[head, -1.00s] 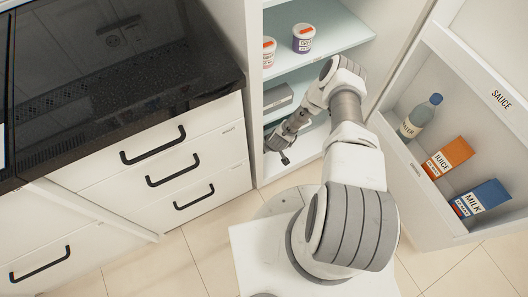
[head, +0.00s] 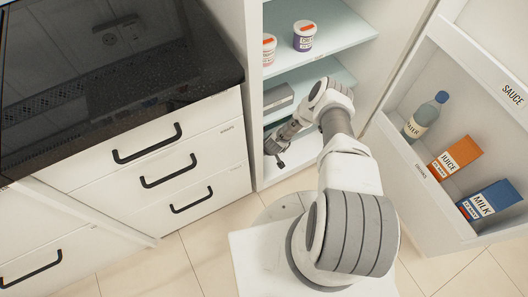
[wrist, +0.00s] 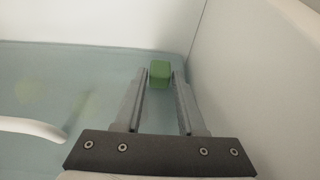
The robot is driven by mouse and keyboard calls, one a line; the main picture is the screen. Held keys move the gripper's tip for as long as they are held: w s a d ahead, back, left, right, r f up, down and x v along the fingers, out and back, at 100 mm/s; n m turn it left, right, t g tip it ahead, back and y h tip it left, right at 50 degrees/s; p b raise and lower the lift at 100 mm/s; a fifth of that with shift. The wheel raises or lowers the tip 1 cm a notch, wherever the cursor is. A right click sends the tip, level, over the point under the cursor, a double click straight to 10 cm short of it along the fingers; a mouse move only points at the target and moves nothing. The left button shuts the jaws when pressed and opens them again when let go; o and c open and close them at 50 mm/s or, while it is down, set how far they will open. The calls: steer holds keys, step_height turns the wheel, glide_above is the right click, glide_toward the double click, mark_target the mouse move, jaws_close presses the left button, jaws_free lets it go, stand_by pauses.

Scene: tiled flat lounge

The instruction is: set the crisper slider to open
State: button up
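A small green block (wrist: 159,72) shows in the wrist view, between and just beyond my fingertips, near a pale wall on the right. It may be the crisper slider, but no label shows. My gripper (wrist: 159,78) is open, one finger on each side of the block, with a narrow gap to each. I cannot tell whether either finger touches it. In the head view my gripper (head: 279,161) reaches into the lower part of the open fridge (head: 256,110). The slider cannot be made out there.
A grey box (head: 278,98) lies on a shelf above my gripper, with tubs (head: 304,36) higher up. The open door (head: 408,172) at right holds a bottle (head: 424,118) and cartons (head: 455,158). Drawers (head: 150,167) stand at left. A curved white piece (wrist: 32,127) shows at left in the wrist view.

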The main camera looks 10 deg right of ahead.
jaws_close()
steer(key=shift+d, duration=0.1)
stand_by(1.0)
